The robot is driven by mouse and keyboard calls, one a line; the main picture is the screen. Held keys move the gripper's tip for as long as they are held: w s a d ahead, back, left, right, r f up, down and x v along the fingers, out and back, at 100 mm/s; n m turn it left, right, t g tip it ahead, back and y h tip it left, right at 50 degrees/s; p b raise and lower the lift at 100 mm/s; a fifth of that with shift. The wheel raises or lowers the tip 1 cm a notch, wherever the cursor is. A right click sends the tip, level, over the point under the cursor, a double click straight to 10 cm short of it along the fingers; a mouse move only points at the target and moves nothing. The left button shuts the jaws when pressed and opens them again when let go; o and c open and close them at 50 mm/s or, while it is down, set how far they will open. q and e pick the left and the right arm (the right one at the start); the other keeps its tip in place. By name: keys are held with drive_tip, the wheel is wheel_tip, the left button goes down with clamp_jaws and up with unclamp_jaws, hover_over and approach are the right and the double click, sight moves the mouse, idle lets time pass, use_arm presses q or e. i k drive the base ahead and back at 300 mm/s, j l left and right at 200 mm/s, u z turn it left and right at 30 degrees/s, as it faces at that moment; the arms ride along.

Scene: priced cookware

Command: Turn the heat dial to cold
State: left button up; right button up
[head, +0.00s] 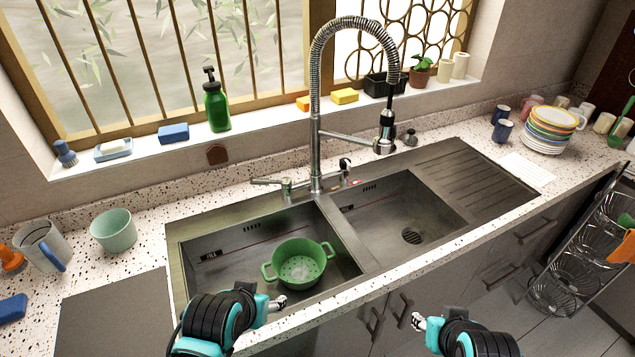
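A tall spring-neck faucet (316,150) stands behind the double sink. A small lever with a dark tip (345,165) is at the right of its base, beside a small red-marked part (355,182). A metal handle (286,186) is at the left of the base. I cannot tell for sure which of these is the heat dial or how it is set. My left gripper (277,304) is over the sink's front edge, and my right gripper (418,322) is in front of the cabinets. Both are well apart from the faucet. Their fingers are too small to judge.
A green colander (300,262) sits in the left basin (215,275); the right basin (385,215) looks empty. A green bottle (215,105) and sponges line the sill. Mugs and stacked plates (548,132) stand at the right. A pale green cup (113,232) is at the left.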

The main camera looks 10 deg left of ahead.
sight(344, 163)
drive_tip(key=i+l, duration=0.1)
drive_tip(key=l, duration=0.3)
drive_tip(key=i+l, duration=0.1)
drive_tip(key=l, duration=0.3)
drive_tip(key=i+l, duration=0.1)
drive_tip(key=l, duration=0.3)
